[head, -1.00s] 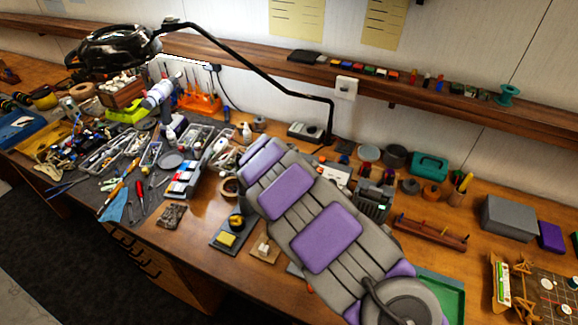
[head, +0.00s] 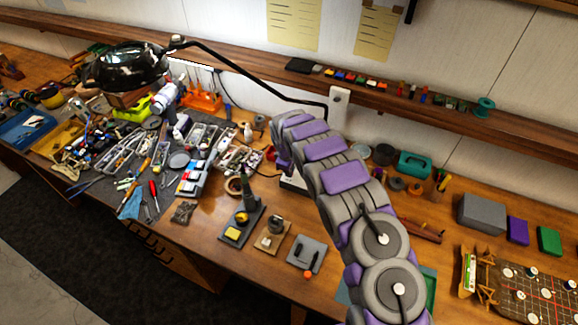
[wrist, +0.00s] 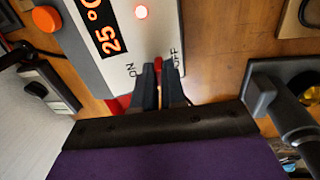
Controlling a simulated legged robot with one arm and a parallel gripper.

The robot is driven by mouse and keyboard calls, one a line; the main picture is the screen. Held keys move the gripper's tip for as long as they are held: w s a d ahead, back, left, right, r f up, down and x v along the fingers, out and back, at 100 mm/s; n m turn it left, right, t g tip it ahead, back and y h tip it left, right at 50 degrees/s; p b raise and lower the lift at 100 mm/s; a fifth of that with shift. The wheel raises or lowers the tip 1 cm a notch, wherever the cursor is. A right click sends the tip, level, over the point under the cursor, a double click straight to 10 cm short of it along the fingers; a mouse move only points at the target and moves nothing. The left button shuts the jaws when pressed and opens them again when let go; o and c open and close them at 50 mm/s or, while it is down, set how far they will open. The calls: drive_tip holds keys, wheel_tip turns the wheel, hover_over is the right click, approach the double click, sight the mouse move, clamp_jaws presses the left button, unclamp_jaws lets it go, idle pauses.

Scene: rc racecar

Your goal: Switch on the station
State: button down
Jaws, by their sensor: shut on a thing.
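In the wrist view the station (wrist: 115,45) is a pale grey box. A small red switch lever (wrist: 158,64) stands between the ON and OFF labels. My gripper (wrist: 161,75) has its dark fingers shut on this lever, one finger on each side. The fingers hide the lever's lower part. In the head view my arm covers my gripper and most of the station's area.
A grey stand with a dark handle (wrist: 285,110) is close on the right in the wrist view. In the head view the black lamp (head: 125,65) reaches over the bench. Tool trays (head: 125,155) are left, and a grey box (head: 482,213) is right. Bare wood shows along the front.

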drive_tip(key=shift+w+r+g+p, duration=0.2)
drive_tip(key=shift+w+g+p, duration=0.1)
drive_tip(key=shift+g+p, duration=0.1)
drive_tip(key=shift+w+g+y, duration=0.2)
drive_tip(key=shift+g+y, duration=0.2)
drive_tip(key=shift+g, duration=0.2)
idle(0.3)
drive_tip(key=c, duration=1.2)
unclamp_jaws()
drive_tip(key=shift+f, duration=0.1)
wheel_tip(320, 180, up, 17)
drive_tip(key=shift+w, duration=0.45)
drive_tip(key=shift+d, duration=0.1)
